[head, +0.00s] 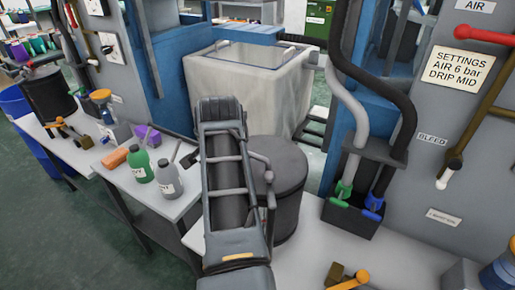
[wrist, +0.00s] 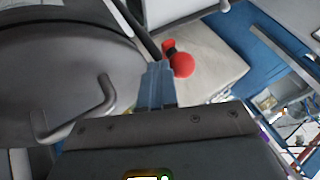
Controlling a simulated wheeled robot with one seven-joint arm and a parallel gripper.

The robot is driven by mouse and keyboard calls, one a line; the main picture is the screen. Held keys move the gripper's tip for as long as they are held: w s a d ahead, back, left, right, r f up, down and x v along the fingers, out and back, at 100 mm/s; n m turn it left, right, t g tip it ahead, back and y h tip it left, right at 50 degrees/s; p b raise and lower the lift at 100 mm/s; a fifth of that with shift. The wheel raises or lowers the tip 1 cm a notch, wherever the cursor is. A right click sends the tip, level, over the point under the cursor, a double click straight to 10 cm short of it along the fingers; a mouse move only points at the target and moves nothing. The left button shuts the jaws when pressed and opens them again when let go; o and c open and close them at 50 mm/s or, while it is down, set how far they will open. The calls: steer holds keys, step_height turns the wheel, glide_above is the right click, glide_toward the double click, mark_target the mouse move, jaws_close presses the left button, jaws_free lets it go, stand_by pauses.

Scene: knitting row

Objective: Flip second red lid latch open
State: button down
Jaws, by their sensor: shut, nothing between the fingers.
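A red latch with a round knob (wrist: 182,64) shows in the wrist view, just past my gripper's fingertips and slightly right of them. A dark part joins its red pieces; I cannot tell whether it is open or closed. My gripper (wrist: 158,72) is shut and empty, close to the knob; I cannot tell whether they touch. In the head view my arm hides the gripper and the latch. No second red latch can be made out.
A dark round drum (head: 283,178) stands right of my arm. A large grey lid-like surface (wrist: 55,80) with a bent bar fills the wrist view's left. A pale bin (head: 245,90) stands behind. Bottles (head: 168,178) stand on the left table.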

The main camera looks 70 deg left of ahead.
steer(key=shift+s+a, duration=0.2)
steer(key=shift+s, duration=0.15)
steer(key=shift+w, duration=0.1)
